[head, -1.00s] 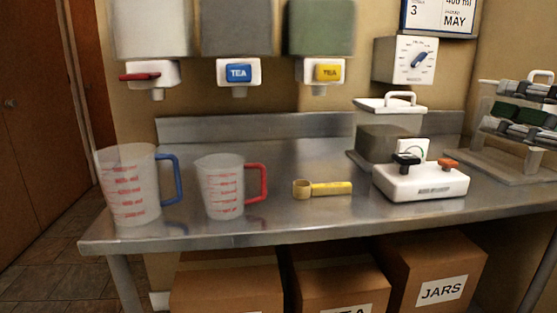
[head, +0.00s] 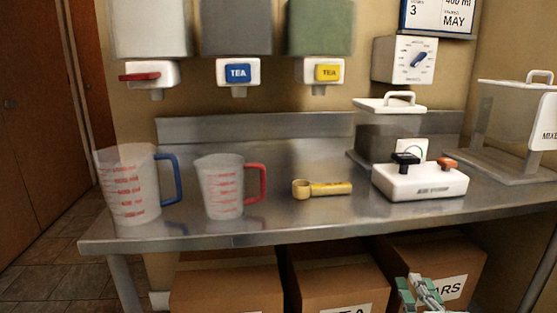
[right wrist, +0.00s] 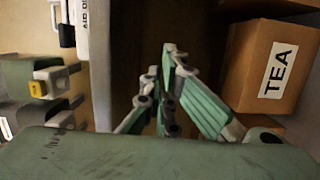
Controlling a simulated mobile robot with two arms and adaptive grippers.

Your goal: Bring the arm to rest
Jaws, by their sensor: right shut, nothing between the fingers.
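My right gripper (head: 420,283) shows at the bottom right of the head view, below the table edge and in front of the box marked JARS. It is shut and empty. In the right wrist view its green and grey fingers (right wrist: 162,62) come together at the tips, with nothing between them. Most of the right arm is out of the head view. My left gripper is not in view.
The steel table (head: 290,232) holds a blue-handled jug (head: 130,190), a red-handled jug (head: 220,190), a yellow scoop (head: 325,188), a white air pump (head: 420,183) and a clear bin (head: 500,115). Dispensers hang above. Cardboard boxes (head: 225,290) stand below.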

